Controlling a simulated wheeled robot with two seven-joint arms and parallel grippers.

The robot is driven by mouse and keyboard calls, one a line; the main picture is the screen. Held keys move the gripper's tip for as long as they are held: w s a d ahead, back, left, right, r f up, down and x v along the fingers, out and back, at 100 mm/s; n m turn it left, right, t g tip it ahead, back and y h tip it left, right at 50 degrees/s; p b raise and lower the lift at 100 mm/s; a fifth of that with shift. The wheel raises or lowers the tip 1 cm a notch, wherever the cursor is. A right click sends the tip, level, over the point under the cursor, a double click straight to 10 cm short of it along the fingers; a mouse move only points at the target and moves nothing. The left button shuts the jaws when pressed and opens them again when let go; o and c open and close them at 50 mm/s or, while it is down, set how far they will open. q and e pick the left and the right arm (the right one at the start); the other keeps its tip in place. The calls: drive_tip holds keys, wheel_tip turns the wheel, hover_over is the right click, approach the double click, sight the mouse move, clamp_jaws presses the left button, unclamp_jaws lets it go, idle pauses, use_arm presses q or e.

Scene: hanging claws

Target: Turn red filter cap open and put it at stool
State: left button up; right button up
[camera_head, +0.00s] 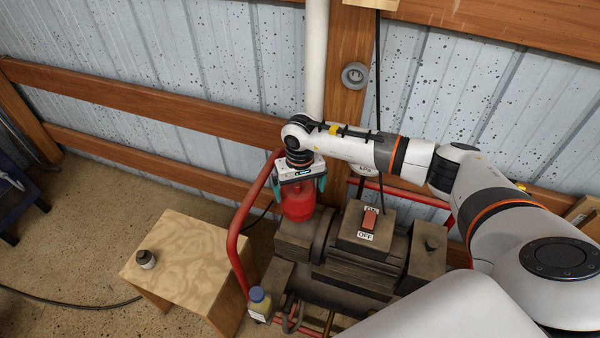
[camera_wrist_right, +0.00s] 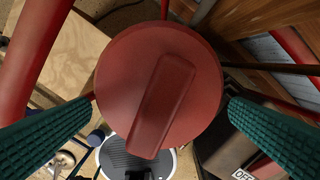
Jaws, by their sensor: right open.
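The red filter cap (camera_head: 298,205) sits on the compressor machine, below my right gripper (camera_head: 300,188). In the right wrist view the round cap (camera_wrist_right: 120,75) with its raised bar fills the middle. My right gripper's (camera_wrist_right: 160,103) two green fingers stand on either side of the cap, open; the left finger appears close to its rim, and a small gap shows at the right one. The plywood stool (camera_head: 195,240) stands to the left of the machine; its top (camera_wrist_right: 60,50) shows at the upper left of the wrist view. My left gripper is not visible.
A red tube frame (camera_head: 236,235) rises between stool and cap.

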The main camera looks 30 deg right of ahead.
drive_tip(key=shift+f, duration=1.55)
drive_tip(key=c, duration=1.2)
drive_tip(key=shift+c, duration=0.8)
drive_tip(key=o, duration=1.4)
drive_tip(key=shift+c, duration=0.2)
drive_tip(key=shift+r, duration=0.1)
drive_tip(key=shift+r+p, duration=1.65)
drive_tip(key=shift+r, duration=1.3)
